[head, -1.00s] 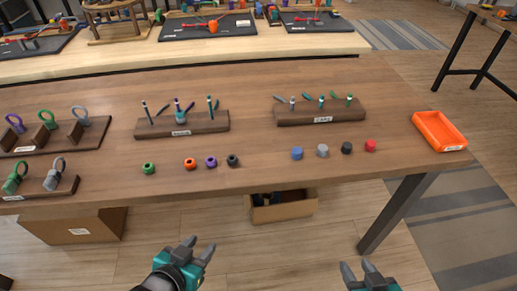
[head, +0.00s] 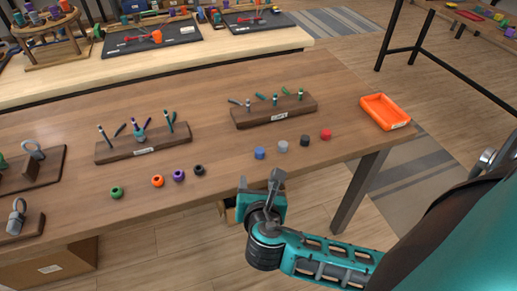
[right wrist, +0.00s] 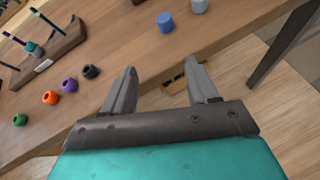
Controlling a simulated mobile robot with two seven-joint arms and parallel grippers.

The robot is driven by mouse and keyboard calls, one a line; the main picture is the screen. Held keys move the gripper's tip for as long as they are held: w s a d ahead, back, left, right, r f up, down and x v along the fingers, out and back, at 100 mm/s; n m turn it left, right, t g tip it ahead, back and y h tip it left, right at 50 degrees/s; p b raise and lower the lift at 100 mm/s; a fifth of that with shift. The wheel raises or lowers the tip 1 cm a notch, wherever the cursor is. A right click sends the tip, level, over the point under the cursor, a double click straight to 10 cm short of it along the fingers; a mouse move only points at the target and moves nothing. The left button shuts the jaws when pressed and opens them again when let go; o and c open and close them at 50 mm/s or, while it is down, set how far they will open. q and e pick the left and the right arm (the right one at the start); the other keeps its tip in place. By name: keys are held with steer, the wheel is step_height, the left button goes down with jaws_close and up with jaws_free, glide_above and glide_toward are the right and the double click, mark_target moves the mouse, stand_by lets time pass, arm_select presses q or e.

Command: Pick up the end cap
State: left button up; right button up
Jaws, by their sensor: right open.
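Several small cylindrical caps stand in a row near the table's front edge: blue (head: 260,153), grey (head: 283,146), black (head: 305,141) and red (head: 326,134). I cannot tell from the frames which is the end cap. Left of them are ring-like pieces with holes: green (head: 117,192), orange (head: 157,181), purple (head: 178,175) and black (head: 199,170). My right gripper (head: 259,184) is open and empty, just off the table's front edge, below the blue cap. In the right wrist view, the blue cap (right wrist: 166,22) lies beyond the open fingers. My left gripper is out of view.
Wooden racks with upright cords stand behind the small pieces, one at left (head: 118,152) and one at right (head: 246,121). An orange tray (head: 386,112) sits at the table's right end. A cardboard box is below the table.

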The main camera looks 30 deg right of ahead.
steer(key=r, duration=0.1)
steer(key=n+h, duration=0.1)
glide_toward(260, 152)
steer(key=w, duration=0.1)
steer(key=w+d+f, duration=0.1)
steer(key=shift+w+d+f+t, duration=0.25)
steer(key=shift+w+d+t, duration=0.05)
steer(key=shift+w, duration=0.1)
steer(key=shift+x, duration=2.7)
steer(key=shift+s+f, duration=0.1)
steer(key=shift+s, duration=0.05)
steer(key=shift+c, duration=0.2)
jaws_close()
